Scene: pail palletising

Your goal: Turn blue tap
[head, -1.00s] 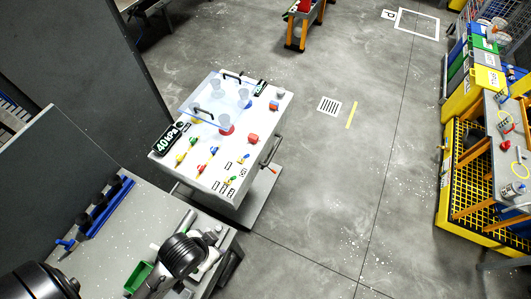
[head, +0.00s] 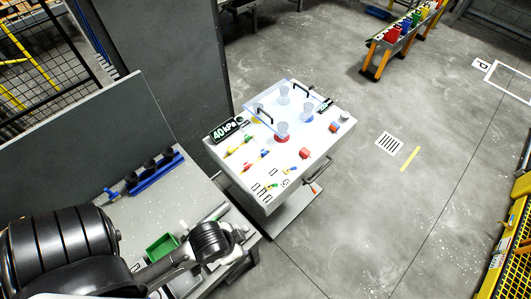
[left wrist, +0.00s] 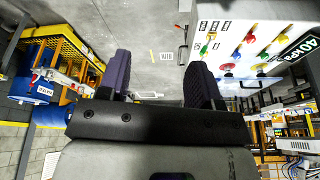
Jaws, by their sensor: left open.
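The blue tap (head: 265,153) is small and sits among coloured taps on the white top of the cart (head: 222,160) in the head view. The right finger appears beside the panel's edge, apart from the taps. In the head view my left arm is at lower left, and its fingers cannot be made out. My right gripper is not in view.
A 40 kPa display (head: 224,131) and a clear lid with black handles (head: 262,112) are on the cart. A grey bench (head: 130,215) with a green bin (head: 162,245) stands left of it. Floor right of the cart is clear.

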